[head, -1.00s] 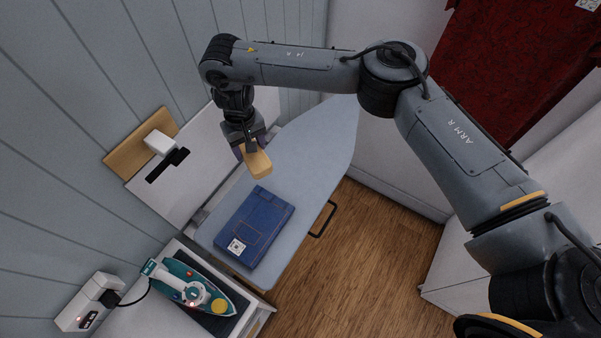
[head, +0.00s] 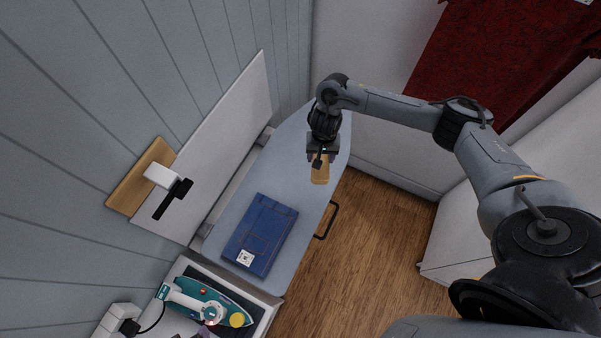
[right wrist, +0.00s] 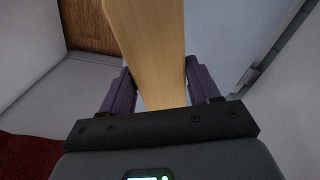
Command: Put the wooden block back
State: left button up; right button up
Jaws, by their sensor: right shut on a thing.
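The wooden block (head: 320,172) is pale yellow wood. My right gripper (head: 322,157) is shut on it and holds it over the right edge of the ironing board (head: 292,165), near the board's far end. In the right wrist view the block (right wrist: 150,45) stands between the two purple fingers of the gripper (right wrist: 158,90) and reaches out past them. My left gripper does not show in the head view.
Folded blue jeans (head: 260,235) with a white tag lie on the board. A teal iron (head: 205,300) rests on a shelf at the lower left. A black handle (head: 327,220) juts out beside the board. Wooden floor (head: 350,260) lies to the right. A red cloth (head: 490,60) hangs at upper right.

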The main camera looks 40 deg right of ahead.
jog(key=s+d+f, duration=0.1)
jog(key=s+f, duration=0.2)
jog(key=s, duration=0.2)
jog(key=b, duration=0.4)
send_over(301, 181)
notch_tip(301, 181, down, 8)
jog(key=shift+w+a+f+b, duration=0.1)
jog(key=shift+f+b, duration=0.55)
jog(key=shift+f, duration=1.3)
jog(key=o, duration=1.1)
jog(key=shift+f, duration=0.1)
jog(key=shift+c, duration=0.2)
